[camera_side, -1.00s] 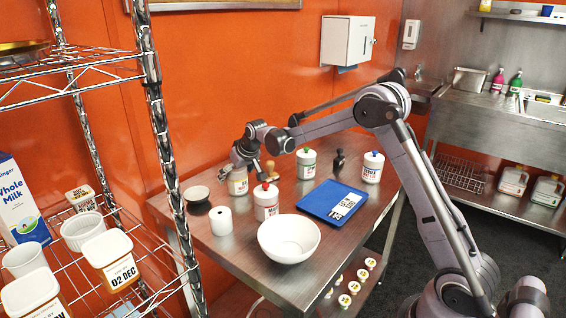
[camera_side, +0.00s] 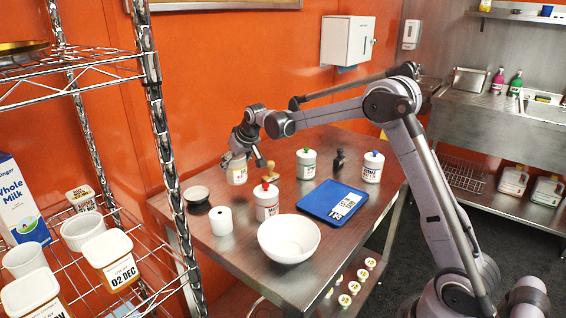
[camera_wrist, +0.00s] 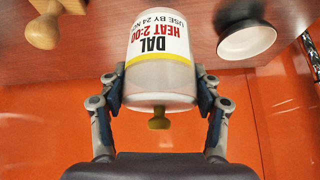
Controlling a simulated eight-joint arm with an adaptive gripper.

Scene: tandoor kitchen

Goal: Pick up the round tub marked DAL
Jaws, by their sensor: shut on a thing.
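The round DAL tub (camera_side: 237,174) is white with a yellow band, and its label reads DAL, HEAT 2:00 in the wrist view (camera_wrist: 160,45). A small brownish knob (camera_wrist: 159,123) shows at its lid end, on the gripper's side. My gripper (camera_side: 237,158) is above the tub with its fingers shut on its two sides, as the wrist view (camera_wrist: 160,82) shows. The tub appears held slightly above the steel table (camera_side: 255,230), near its back edge; the exact gap is hard to tell.
A wooden-handled tool (camera_side: 269,172) stands close right of the tub, a small dark bowl (camera_side: 196,194) to its left. The orange wall is behind.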

